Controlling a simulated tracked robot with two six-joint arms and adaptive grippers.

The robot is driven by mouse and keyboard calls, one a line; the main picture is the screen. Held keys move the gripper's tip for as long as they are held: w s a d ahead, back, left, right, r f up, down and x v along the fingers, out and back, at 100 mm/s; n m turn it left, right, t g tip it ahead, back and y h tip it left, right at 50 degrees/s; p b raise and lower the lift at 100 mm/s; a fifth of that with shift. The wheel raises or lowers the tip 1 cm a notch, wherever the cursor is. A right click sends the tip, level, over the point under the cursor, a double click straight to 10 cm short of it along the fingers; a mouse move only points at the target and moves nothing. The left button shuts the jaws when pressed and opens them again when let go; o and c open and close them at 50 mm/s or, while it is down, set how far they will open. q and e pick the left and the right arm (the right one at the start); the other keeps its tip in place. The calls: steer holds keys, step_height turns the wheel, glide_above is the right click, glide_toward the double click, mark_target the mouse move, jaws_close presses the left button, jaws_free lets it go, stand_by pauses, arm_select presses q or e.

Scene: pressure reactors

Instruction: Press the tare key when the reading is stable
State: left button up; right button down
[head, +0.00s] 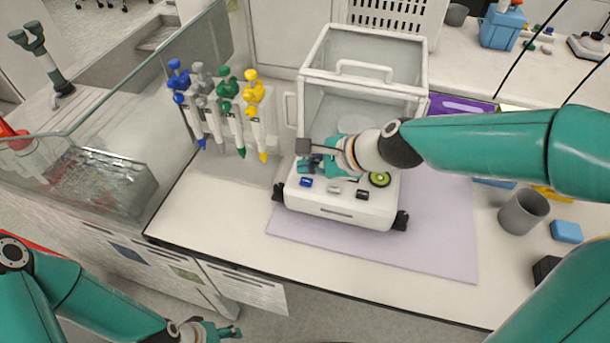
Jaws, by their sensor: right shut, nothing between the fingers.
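The white balance (342,212) with a clear glass draft shield (365,80) stands on the bench. Its front panel has a blue key (306,182), a pale grey key (334,189), a black key (362,195) and a round green bubble level (380,179). I cannot read any labels on the keys. My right gripper (308,168) is shut and empty, over the panel just behind the blue key; I cannot tell if it touches. The gripper and wrist cover the panel's rear part, and no reading shows. My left gripper (228,331) is low, in front of the bench; its jaw state is unclear.
A rack of colored pipettes (230,115) stands left of the balance. A lilac mat (430,240) lies under it. A grey cup (523,211) and a blue block (566,231) are at the right. A glass-walled enclosure (100,150) is at the left.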

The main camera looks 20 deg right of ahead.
mark_target(309, 183)
steer(key=shift+r+p, duration=1.5)
steer(key=shift+r, duration=0.4)
steer(key=shift+f, duration=0.1)
